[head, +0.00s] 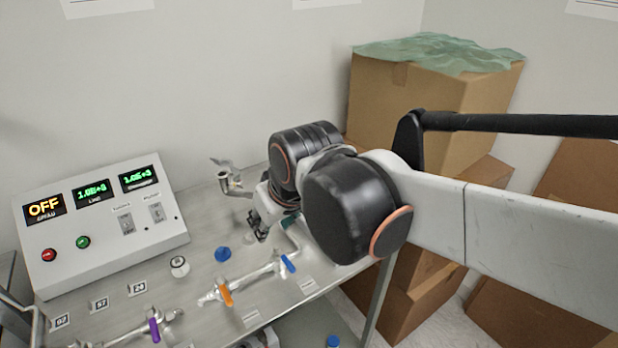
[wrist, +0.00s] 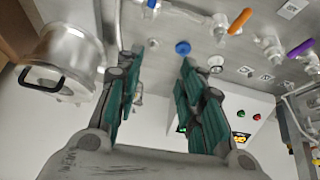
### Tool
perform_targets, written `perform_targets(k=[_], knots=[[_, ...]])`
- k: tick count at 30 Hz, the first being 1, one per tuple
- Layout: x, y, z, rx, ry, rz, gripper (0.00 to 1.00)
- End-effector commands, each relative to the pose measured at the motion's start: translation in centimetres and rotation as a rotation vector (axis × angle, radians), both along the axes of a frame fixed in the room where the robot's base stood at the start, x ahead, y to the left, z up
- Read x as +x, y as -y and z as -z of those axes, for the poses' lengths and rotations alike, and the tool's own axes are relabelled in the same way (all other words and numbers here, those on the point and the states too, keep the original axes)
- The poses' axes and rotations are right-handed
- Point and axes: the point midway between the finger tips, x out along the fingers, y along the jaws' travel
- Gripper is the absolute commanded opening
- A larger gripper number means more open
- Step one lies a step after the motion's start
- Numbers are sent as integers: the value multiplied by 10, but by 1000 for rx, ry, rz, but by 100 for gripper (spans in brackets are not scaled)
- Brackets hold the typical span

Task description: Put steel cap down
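My gripper (wrist: 160,62) is open, with its two green-padded fingers apart and nothing visibly held between them. In the head view my gripper (head: 257,232) is low over the far right part of the steel bench, partly hidden by my arm. A small pale metallic piece (wrist: 153,43) lies on the bench beyond the fingertips in the wrist view; it may be the steel cap, but it is too small to tell. A blue cap (head: 222,254) sits on the bench left of my gripper; it also shows in the wrist view (wrist: 182,48).
Pipes with an orange valve handle (head: 225,294), a blue one (head: 288,263) and a purple one (head: 154,330) lie in front. A control box (head: 100,222) reads OFF. Cardboard boxes (head: 400,105) stand right.

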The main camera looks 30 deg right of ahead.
Motion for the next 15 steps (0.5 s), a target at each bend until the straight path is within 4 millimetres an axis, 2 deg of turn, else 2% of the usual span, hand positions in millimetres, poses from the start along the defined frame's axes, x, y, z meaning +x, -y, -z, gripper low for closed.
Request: perform_targets(k=[1, 6, 10, 15], knots=[[-13, -1, 1, 2, 18, 8, 36], [-40, -1, 3, 11, 73, 36, 36], [-51, -1, 5, 15, 98, 47, 36], [-54, -1, 5, 18, 107, 51, 36]])
